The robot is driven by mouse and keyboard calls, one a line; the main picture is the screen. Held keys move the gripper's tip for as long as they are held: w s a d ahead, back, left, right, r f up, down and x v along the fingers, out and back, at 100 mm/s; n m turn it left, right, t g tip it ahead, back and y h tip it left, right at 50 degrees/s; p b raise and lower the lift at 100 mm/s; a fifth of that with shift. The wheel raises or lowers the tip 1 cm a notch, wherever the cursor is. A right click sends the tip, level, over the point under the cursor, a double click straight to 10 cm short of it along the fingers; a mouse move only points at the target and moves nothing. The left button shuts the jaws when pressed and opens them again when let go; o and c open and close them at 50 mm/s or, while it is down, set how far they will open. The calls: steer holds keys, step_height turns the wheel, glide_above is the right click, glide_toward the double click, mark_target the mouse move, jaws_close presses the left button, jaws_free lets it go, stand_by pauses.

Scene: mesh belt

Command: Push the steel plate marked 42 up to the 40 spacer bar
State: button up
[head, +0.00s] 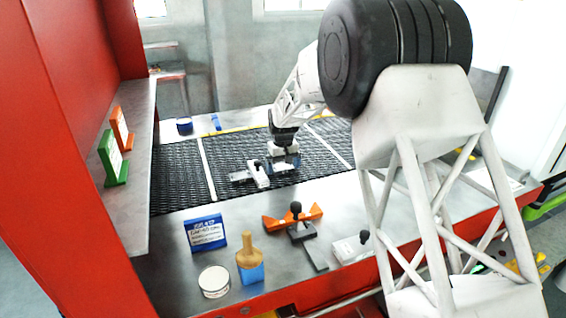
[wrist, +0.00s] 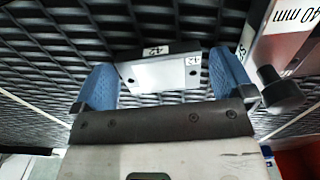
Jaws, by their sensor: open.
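My gripper (head: 284,164) is low over the black mesh belt, with its blue fingers open. In the wrist view, a pale steel plate (wrist: 160,75) with two dark holes lies between and just beyond the fingers (wrist: 163,88). The spacer bar (wrist: 290,42), labelled 40 mm and with a black knob, is at the right in the wrist view, apart from this plate. In the head view the bar (head: 258,176) is just left of my gripper.
A grey metal piece (head: 239,177) lies left of the bar on the mesh belt (head: 180,180). On the front ledge stand a blue sign (head: 205,232), a round white tin (head: 214,281), a wooden-handled brush (head: 250,258) and an orange tool (head: 292,220). Open belt lies farther left.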

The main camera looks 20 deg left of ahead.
steer(key=shift+c, duration=0.2)
steer(key=c, duration=1.1)
steer(key=shift+o, duration=0.2)
steer(key=shift+s, duration=0.1)
steer(key=shift+a, duration=0.15)
steer(key=shift+s+a, duration=1.3)
steer(key=shift+s, duration=0.05)
steer(key=o, duration=1.1)
